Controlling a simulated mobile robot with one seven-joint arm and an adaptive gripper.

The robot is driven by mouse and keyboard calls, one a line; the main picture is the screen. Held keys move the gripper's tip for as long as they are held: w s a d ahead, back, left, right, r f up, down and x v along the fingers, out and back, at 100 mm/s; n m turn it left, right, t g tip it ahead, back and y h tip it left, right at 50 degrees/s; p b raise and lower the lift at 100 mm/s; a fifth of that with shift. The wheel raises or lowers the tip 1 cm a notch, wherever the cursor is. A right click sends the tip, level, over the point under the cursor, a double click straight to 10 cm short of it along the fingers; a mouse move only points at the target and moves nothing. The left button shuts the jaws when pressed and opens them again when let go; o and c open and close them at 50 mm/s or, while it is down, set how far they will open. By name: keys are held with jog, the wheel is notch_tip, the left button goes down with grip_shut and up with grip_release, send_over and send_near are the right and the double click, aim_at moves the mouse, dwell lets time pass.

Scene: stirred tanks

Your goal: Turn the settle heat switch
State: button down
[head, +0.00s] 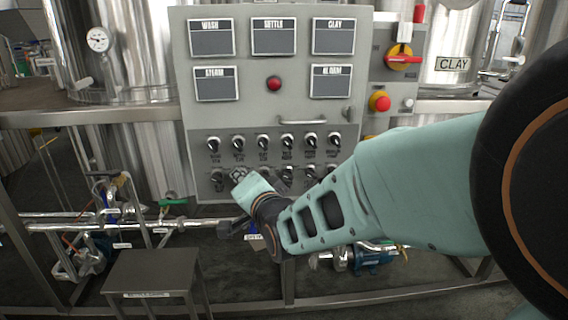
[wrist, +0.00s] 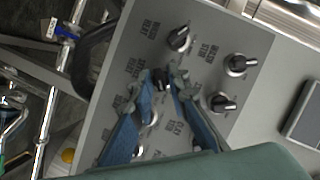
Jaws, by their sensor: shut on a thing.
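The control panel (head: 346,165) carries two rows of black selector switches on silver collars. My gripper (head: 238,177) is at the lower row, near its left end, with my arm reaching in from the right. In the wrist view my gripper (wrist: 170,78) has its two blue-sided fingers closed around one switch (wrist: 160,76), which is mostly hidden between the fingertips. A neighbouring switch (wrist: 180,39) and another one (wrist: 237,65) stand free of the fingers.
Screens marked WASH (head: 212,40), SETTLE (head: 274,38) and CLAY (head: 333,38) sit above. A red button (head: 274,83), a bar handle (head: 302,121) and a red emergency stop (head: 380,101) are nearby. A metal stool (head: 150,268) and pipes are below. My arm hides the panel's lower right.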

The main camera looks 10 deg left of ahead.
jog(key=shift+s+a+n+t+h+p, duration=0.15)
jog(key=shift+n+t+h+p, duration=0.3)
jog(key=shift+n+h+p, duration=2.8)
jog(key=shift+w+a+n+t+p, duration=0.15)
jog(key=shift+n+t+p, duration=0.35)
jog(key=shift+n+p, duration=3.2)
jog(key=shift+s+a+n+t+h+p, duration=0.25)
jog(key=shift+n+h+p, duration=1.1)
jog(key=shift+p, duration=4.55)
jog(key=shift+w+r+m+t+h, duration=0.1)
jog(key=shift+w+m+t+h, duration=0.1)
jog(key=shift+m+t+h, duration=0.1)
jog(key=c, duration=2.1)
grip_release()
jog(key=shift+s, duration=0.15)
jog(key=s, duration=0.3)
jog(key=s+r, duration=0.1)
jog(key=s, duration=0.3)
jog(key=s+a+r, duration=0.1)
jog(key=s, duration=0.3)
jog(key=shift+s+a, duration=0.1)
jog(key=shift+s, duration=0.15)
